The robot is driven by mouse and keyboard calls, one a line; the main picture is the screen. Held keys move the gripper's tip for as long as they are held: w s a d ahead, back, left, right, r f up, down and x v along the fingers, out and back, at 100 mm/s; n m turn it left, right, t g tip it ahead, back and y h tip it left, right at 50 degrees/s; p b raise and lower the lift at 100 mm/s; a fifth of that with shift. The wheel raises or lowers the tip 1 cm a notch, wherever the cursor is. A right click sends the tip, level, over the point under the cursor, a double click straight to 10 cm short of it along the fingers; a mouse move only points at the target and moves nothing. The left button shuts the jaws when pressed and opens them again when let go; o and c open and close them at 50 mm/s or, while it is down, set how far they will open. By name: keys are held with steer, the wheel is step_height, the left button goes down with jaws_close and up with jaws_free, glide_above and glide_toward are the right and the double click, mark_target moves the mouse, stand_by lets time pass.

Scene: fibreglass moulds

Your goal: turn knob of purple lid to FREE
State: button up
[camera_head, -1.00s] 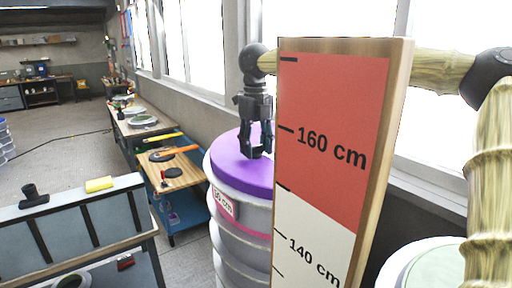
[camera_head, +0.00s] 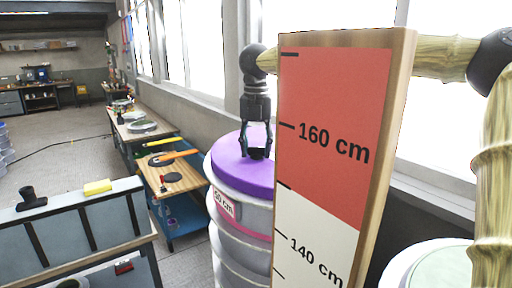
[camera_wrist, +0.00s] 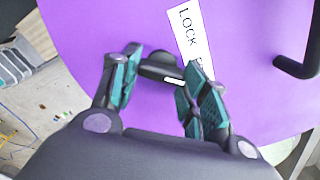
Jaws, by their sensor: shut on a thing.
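The purple lid (camera_head: 232,168) sits on top of a tall pale drum and fills most of the wrist view (camera_wrist: 110,20). Its small black knob (camera_wrist: 158,66) has a white pointer mark. A white label strip (camera_wrist: 190,32) beside it reads "LOCK"; the rest of its text is hidden behind my right finger. My gripper (camera_wrist: 163,68) points down at the lid, its two teal-padded fingers on either side of the knob and shut on it. In the head view my gripper (camera_head: 257,150) is low over the lid, and the knob between the fingers is dark.
A wooden height board (camera_head: 330,130) stands in front, hiding the drum's right part. A black handle (camera_wrist: 303,55) rises from the lid at right. A second pale lid (camera_head: 440,268) is at lower right. Workbenches (camera_head: 172,182) line the left, beside open floor.

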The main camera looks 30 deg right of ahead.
mark_target(258, 147)
steer(key=shift+d, duration=0.1)
stand_by(0.3)
steer(key=o, duration=0.8)
steer(key=shift+o, duration=1.2)
steer(key=shift+d+f, duration=0.1)
steer(key=shift+d, duration=0.05)
steer(key=shift+a+r, duration=0.2)
steer(key=shift+r, duration=0.2)
step_height(258, 147, up, 11)
steer(key=shift+d+r, duration=0.15)
steer(key=shift+d, duration=0.05)
